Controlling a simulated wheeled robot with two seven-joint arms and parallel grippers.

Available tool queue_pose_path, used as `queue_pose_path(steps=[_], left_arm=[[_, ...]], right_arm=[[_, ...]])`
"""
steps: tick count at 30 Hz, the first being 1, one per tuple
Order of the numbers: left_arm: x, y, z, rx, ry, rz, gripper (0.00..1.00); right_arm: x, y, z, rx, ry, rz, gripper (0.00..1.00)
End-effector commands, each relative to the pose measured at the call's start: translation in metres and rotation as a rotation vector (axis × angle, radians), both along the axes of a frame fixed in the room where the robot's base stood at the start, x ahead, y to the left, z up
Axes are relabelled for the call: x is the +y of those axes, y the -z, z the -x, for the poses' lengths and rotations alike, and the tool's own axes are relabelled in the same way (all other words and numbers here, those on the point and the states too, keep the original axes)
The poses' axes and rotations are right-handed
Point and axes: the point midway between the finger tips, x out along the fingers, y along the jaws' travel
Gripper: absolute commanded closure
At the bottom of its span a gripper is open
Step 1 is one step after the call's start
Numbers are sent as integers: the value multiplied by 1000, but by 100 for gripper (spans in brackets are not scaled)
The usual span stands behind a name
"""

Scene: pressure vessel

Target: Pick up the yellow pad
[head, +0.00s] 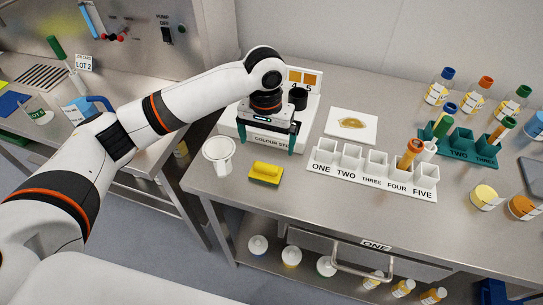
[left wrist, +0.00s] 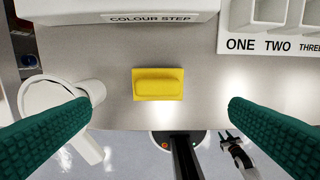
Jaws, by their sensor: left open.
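The yellow pad (head: 266,173) lies flat on the steel bench near its front left, with a raised grip on top. In the left wrist view the pad (left wrist: 158,84) sits between and beyond the two green fingertips, apart from both. My left gripper (head: 268,144) is open and empty above the bench, behind the pad in the head view and in front of the colour step stand (head: 312,97).
The white numbered rack (head: 372,178) stands to the right, holding a brown-topped tube. A white tile (head: 351,125) with a yellowish patch lies behind. Bare bench surrounds the pad's front and right.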

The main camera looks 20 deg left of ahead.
Motion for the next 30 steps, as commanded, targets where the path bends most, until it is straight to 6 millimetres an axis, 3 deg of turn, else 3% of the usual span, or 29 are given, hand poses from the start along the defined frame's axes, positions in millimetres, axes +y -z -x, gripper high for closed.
queue_pose_path(steps=[5, 13, 19, 24, 30], left_arm=[[2, 21, 1, 6, -5, -5, 0], [1, 61, 0, 3, -4, -3, 0], [2, 76, 0, 3, -4, -4, 0], [4, 103, 0, 3, -4, -3, 0], [4, 118, 0, 1, -3, -3, 0]], right_arm=[[1, -7, 4, 5, 0, -1, 64], [6, -13, 31, 44, -1, -6, 64], [8, -21, 24, 35, -2, -9, 64], [8, -30, 12, 16, -2, -10, 64], [7, -32, 12, 16, -2, -9, 64]])
